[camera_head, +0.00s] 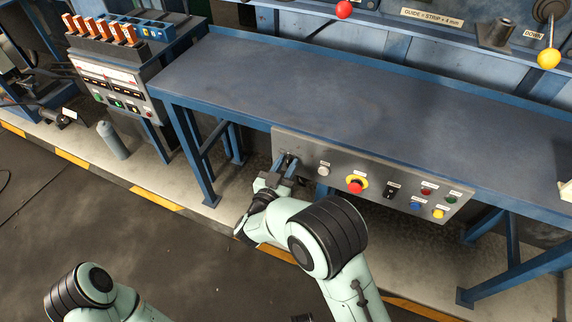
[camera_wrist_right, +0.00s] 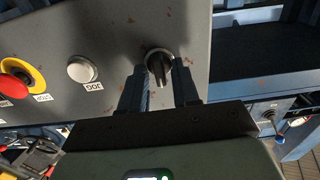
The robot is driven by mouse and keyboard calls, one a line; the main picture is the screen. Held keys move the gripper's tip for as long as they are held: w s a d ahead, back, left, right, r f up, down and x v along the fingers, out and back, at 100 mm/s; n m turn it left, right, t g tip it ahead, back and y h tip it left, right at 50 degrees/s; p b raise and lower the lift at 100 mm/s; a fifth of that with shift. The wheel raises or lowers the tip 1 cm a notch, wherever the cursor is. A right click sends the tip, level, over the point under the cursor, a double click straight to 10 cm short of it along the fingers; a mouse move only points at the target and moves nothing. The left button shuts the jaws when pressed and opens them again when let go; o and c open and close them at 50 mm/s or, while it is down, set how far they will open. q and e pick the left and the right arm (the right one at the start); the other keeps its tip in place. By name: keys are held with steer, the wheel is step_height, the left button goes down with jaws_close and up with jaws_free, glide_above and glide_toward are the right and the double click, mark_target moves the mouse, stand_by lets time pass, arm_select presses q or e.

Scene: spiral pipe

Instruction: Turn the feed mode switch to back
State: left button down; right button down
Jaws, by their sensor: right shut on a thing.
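The feed mode switch looks to be the black rotary knob (camera_wrist_right: 157,67) on the grey control panel (camera_head: 335,181). In the wrist view its grip points toward my gripper, and its label cannot be read. My right gripper (camera_head: 287,166) reaches the left end of the panel in the head view. In the wrist view its two dark fingers (camera_wrist_right: 161,76) stand on either side of the knob, shut on it. In the head view the knob is mostly hidden by the gripper. My left gripper is out of view; only part of its arm shows at the lower left.
Beside the knob are a white JOG button (camera_wrist_right: 81,69) and a red emergency stop (camera_head: 355,184). A black switch (camera_head: 390,191) and several coloured buttons sit farther right. The blue workbench (camera_head: 350,100) above is bare. A grey cylinder (camera_head: 112,140) stands on the floor left.

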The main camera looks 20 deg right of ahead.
steer(key=shift+r+n+p, duration=0.15)
steer(key=shift+n+p, duration=1.15)
steer(key=shift+p, duration=0.4)
steer(key=shift+w+n+p, duration=0.1)
steer(key=shift+n+p, duration=0.8)
steer(key=shift+p, duration=0.05)
arm_select(q)
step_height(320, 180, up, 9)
steer(key=p, duration=0.4)
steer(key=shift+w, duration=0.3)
arm_select(e)
steer(key=shift+a+f+n, duration=0.1)
steer(key=shift+n, duration=1.25)
steer(key=shift+f+n, duration=0.1)
steer(key=shift+n, duration=1.25)
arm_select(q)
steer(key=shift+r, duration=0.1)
arm_select(e)
steer(key=c, duration=1.2)
jaws_free()
steer(key=shift+a, duration=0.1)
